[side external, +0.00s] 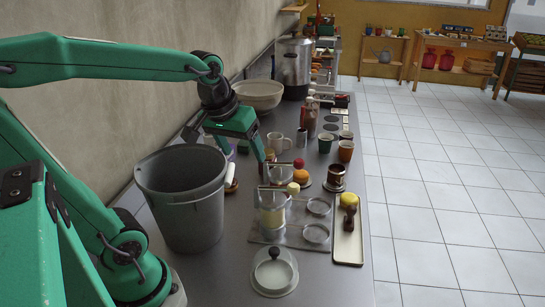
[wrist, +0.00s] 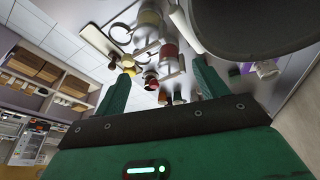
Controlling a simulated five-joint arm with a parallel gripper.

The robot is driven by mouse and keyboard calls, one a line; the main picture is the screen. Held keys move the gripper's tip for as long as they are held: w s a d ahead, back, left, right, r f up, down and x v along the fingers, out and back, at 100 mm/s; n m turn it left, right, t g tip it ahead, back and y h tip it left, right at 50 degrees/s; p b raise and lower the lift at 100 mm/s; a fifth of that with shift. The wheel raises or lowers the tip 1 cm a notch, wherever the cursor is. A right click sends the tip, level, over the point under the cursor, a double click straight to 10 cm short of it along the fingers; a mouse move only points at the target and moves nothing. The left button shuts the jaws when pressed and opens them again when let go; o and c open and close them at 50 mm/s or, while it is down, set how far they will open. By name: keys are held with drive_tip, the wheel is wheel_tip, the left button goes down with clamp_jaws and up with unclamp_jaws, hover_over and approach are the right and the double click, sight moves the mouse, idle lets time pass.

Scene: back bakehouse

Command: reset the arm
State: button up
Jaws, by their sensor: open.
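My gripper (side external: 232,148) hangs over the left side of the metal counter (side external: 335,278) in the side external view, just behind and right of the grey bucket (side external: 182,200). Its fingers are spread with nothing between them. In the wrist view, both fingers of my gripper (wrist: 160,70) stand apart, with the counter's items seen beyond them. My upper arm reaches across from the left, and the wrist bends down to the gripper. The exact gap between the fingertips and the items below cannot be told.
A large bowl (side external: 258,95) and steel pot (side external: 293,65) stand farther back. The front counter is mostly bare.

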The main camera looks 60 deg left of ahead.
drive_tip(key=s+d+m+t, duration=0.1)
drive_tip(key=s+d+m, duration=0.4)
drive_tip(key=s, duration=0.1)
drive_tip(key=shift+d+f+m+h, duration=0.25)
drive_tip(key=shift+d+m+h, duration=0.05)
drive_tip(key=shift+d+h, duration=0.1)
drive_tip(key=shift+s, duration=0.1)
idle(0.6)
